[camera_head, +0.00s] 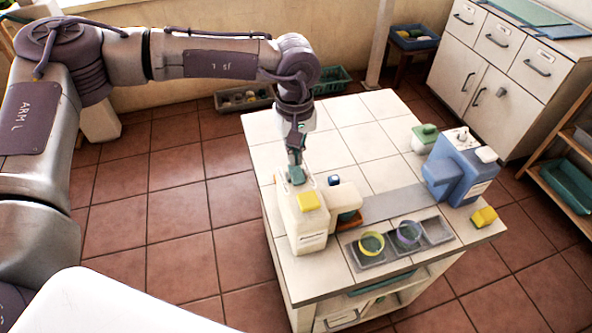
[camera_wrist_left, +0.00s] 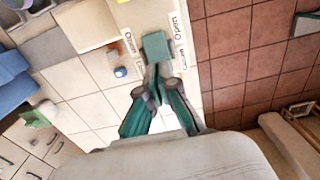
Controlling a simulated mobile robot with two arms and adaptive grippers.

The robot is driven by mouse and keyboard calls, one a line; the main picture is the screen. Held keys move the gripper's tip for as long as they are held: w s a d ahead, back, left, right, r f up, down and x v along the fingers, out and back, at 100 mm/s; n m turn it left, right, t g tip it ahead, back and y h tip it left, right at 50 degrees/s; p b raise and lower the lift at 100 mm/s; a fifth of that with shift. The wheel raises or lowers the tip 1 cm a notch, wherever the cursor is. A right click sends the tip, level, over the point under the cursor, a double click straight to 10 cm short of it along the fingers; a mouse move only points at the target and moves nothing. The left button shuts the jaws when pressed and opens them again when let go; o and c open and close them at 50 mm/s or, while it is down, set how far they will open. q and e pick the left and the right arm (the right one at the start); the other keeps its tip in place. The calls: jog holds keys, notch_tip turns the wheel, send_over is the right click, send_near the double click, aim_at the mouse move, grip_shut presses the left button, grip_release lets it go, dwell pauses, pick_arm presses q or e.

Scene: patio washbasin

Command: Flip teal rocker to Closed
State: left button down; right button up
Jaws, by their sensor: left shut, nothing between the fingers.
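The teal rocker (camera_head: 296,175) sits on top of a cream machine (camera_head: 306,232) at the table's left side. In the left wrist view the rocker (camera_wrist_left: 156,46) lies between printed labels; "Open" reads beside its far half, and the labels by its near half are too small to read surely. My left gripper (camera_head: 295,158) points down over the rocker's back end, shut and empty. In the left wrist view its closed fingertips (camera_wrist_left: 156,82) are at the rocker's near edge; I cannot tell whether they touch. My right gripper is not in view.
A grey tray (camera_head: 437,232) holds yellow-rimmed and purple-rimmed cups. A blue machine (camera_head: 461,168) stands at right. The tiled tabletop's back (camera_head: 365,110) is clear.

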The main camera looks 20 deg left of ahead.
aim_at(295, 168)
pick_arm(q)
jog(key=shift+f+b, duration=1.05)
jog(key=shift+f, duration=0.25)
dwell(0.4)
jog(key=shift+s+r, duration=0.1)
notch_tip(295, 168, up, 2)
jog(key=shift+p, duration=0.65)
jog(key=shift+r+p, duration=1.1)
jog(key=shift+r, duration=1.35)
